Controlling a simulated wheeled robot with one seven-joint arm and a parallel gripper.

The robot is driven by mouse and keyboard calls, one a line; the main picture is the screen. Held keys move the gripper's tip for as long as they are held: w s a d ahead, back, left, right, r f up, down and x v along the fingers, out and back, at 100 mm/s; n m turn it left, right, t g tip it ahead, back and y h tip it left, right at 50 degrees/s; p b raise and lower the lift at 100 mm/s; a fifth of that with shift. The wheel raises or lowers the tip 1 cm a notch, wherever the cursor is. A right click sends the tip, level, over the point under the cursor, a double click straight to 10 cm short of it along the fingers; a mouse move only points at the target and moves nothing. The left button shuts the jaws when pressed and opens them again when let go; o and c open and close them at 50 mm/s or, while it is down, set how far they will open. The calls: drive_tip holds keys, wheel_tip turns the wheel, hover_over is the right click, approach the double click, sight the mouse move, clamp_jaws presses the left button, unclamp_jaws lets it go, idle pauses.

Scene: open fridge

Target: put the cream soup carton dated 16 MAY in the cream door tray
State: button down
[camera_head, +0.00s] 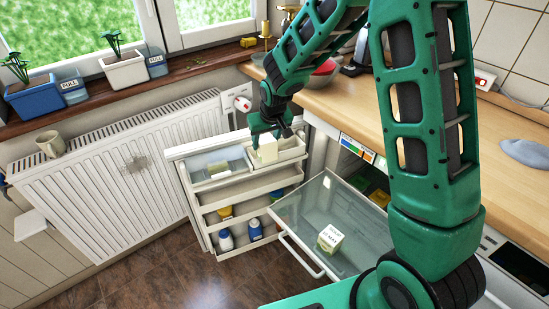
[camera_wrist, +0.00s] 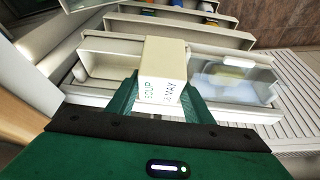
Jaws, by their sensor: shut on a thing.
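My gripper (camera_wrist: 158,98) is shut on a cream soup carton (camera_wrist: 163,62). The print on the carton is turned over in the wrist view; "SOUP" and "MAY" show, but I cannot read the day clearly. In the head view the held carton (camera_head: 267,148) is at the cream tray (camera_head: 291,156) on the right of the fridge door's top row. I cannot tell whether the carton touches the tray floor. Another soup carton (camera_head: 330,239) stands on the pulled-out glass shelf.
A clear-lidded tray (camera_head: 217,168) is beside the cream tray on the door; it also shows in the wrist view (camera_wrist: 230,82). Bottles (camera_head: 226,240) stand in the lower door racks. The glass shelf (camera_head: 365,240) juts out right of the door, and a radiator (camera_head: 110,190) stands left.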

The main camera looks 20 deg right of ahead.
drive_tip(key=w+a+r, duration=0.2)
drive_tip(key=a+r, duration=0.2)
drive_tip(key=a, duration=0.1)
drive_tip(key=shift+w+d+f+t, duration=0.35)
drive_tip(key=shift+w+d+f, duration=0.2)
drive_tip(key=shift+d+f, duration=1.2)
drive_tip(key=shift+w+d+f+t, duration=0.4)
drive_tip(key=shift+w+d+f, duration=0.15)
drive_tip(key=shift+d+f, duration=1.25)
drive_tip(key=shift+w+d+f+t, duration=0.35)
drive_tip(key=shift+w+d+f, duration=0.2)
drive_tip(key=shift+d+f, duration=1.2)
drive_tip(key=c, duration=0.9)
unclamp_jaws()
